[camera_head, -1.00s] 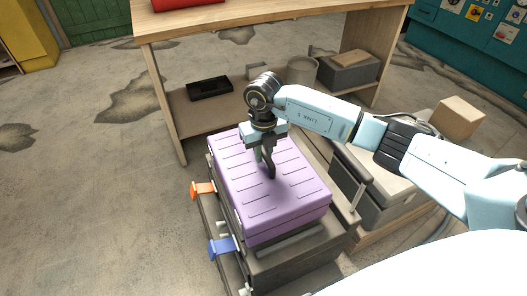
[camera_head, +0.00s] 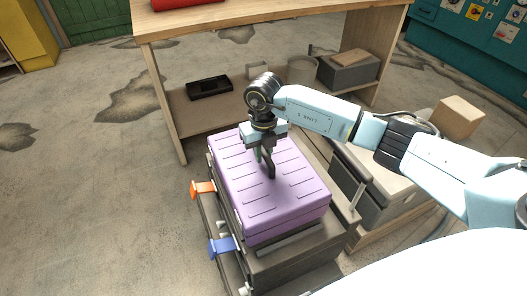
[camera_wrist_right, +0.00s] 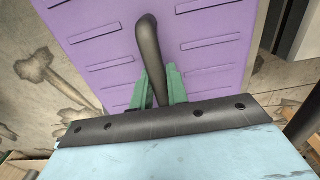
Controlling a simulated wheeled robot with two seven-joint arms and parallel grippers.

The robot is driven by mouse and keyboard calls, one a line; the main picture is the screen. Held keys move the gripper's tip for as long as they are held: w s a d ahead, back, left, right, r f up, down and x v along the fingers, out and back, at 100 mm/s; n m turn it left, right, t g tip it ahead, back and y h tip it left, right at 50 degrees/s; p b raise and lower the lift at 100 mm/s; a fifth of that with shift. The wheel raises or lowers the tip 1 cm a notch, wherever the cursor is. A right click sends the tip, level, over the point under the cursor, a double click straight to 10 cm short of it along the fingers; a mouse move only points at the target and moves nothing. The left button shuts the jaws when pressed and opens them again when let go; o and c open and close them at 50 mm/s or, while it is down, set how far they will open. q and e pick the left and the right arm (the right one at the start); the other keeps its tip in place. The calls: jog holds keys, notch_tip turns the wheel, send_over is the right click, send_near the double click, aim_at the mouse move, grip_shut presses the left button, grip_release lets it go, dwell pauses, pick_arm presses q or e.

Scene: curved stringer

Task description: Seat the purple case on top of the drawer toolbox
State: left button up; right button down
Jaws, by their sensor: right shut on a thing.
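The purple case (camera_head: 285,204) rests on or just above the dark drawer toolbox (camera_head: 282,265); I cannot tell whether they fully touch. The case looks level and roughly lined up with the toolbox. My right gripper (camera_head: 266,160) points down over the case top and is shut on its dark handle (camera_head: 270,166). The wrist view shows the handle (camera_wrist_right: 149,55) between the green fingers (camera_wrist_right: 158,88), above the ridged purple lid (camera_wrist_right: 95,35). An orange latch (camera_head: 203,188) and a blue latch (camera_head: 222,245) stick out on the toolbox's left side. My left gripper does not show.
A wooden workbench (camera_head: 270,22) with a lower shelf stands behind; the shelf holds a black tray (camera_head: 209,88), a bin (camera_head: 301,70) and a grey box (camera_head: 347,73). Another grey case (camera_head: 384,180) stands close on the right. The floor at left is clear.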

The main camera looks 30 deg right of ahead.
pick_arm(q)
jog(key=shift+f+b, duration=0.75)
pick_arm(e)
jog(key=shift+f, duration=1.05)
jog(key=c, duration=1.3)
grip_release()
jog(key=shift+s+f, duration=0.1)
jog(key=shift+f, duration=0.1)
jog(key=shift+r, duration=0.15)
notch_tip(320, 180, up, 13)
jog(key=p, duration=0.3)
jog(key=shift+f, duration=0.2)
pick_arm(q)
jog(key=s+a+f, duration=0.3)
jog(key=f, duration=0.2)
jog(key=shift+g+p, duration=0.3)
pick_arm(e)
jog(key=shift+r, duration=0.4)
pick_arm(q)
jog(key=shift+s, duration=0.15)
